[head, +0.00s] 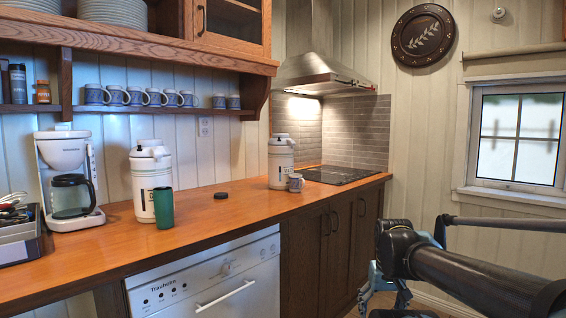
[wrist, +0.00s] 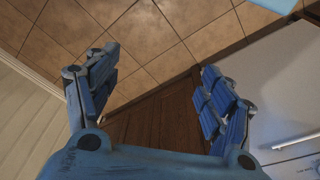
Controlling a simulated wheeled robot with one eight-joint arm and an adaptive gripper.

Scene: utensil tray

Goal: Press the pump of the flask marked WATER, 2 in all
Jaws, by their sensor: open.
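Two white pump flasks stand on the wooden counter. The nearer flask (head: 149,182) stands at the left, behind a green tumbler (head: 163,208). The farther flask (head: 281,162) stands near the cooktop, with a small blue-grey mug (head: 296,183) in front of it. Both have labels, but the lettering is too small to read, so I cannot tell which is marked WATER. My gripper (head: 389,293) is low at the right, in front of the counter and away from both flasks. In the wrist view my gripper (wrist: 157,85) is open and empty above the tiled floor.
A coffee maker (head: 70,180) and a utensil tray (head: 20,236) are at the left end of the counter (head: 235,208). A dark lid (head: 221,195) lies between the flasks. A shelf with mugs (head: 150,109) overhangs the back. A dishwasher (head: 205,280) is below.

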